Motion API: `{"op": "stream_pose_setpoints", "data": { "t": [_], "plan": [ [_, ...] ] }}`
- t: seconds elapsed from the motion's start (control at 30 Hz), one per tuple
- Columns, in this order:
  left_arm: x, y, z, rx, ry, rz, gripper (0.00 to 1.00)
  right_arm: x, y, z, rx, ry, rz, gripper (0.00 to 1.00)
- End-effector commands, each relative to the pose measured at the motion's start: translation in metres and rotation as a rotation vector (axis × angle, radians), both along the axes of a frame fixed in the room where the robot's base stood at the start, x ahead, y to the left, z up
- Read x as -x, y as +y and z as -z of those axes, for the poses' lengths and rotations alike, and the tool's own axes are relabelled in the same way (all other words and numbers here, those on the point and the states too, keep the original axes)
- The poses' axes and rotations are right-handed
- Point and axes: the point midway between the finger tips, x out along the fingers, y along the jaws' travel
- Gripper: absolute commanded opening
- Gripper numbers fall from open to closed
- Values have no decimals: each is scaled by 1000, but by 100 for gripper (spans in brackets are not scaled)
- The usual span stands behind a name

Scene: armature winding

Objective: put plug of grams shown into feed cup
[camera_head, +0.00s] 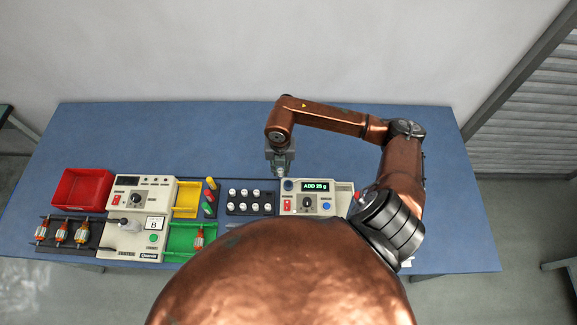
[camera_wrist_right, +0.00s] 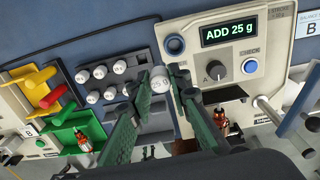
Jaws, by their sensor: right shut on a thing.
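My right gripper (camera_head: 281,168) hangs over the back left corner of the white machine (camera_head: 345,190), near the plug rack (camera_head: 236,211). In the right wrist view its green fingers (camera_wrist_right: 158,88) are shut on a white plug (camera_wrist_right: 160,78); its marking is too small to read surely. A round dark blue cup-like part (camera_wrist_right: 174,45), likely the feed cup, is at the machine's corner, just beyond the held plug. Several white plugs (camera_wrist_right: 99,72) stand in the rack. My left gripper is out of view.
A red bin (camera_head: 81,188), a white winding machine (camera_head: 140,200), a yellow tray (camera_head: 186,200) and a green tray (camera_head: 185,238) stand on the left. Coloured cylinders lie between trays and rack. Armatures stand at far left. The back of the blue table (camera_head: 180,130) is clear.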

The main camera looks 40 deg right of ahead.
Motion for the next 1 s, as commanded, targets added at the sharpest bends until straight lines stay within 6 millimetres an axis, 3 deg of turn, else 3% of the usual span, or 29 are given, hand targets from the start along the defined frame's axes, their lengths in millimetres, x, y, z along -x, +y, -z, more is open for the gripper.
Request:
{"op": "stream_pose_setpoints", "data": {
  "t": [0.2, 0.4, 0.67, 1.0],
  "plan": [
    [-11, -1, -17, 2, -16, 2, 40, 9, -15, 0, 9, 10, 434, 3],
    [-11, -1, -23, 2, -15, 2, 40, 13, -23, 3, 15, 12, 674, 3],
    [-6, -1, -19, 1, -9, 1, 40, 14, -25, 9, 16, 13, 744, 3],
    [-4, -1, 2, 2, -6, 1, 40, 14, -25, 39, 16, 13, 741, 3]
  ]
}}
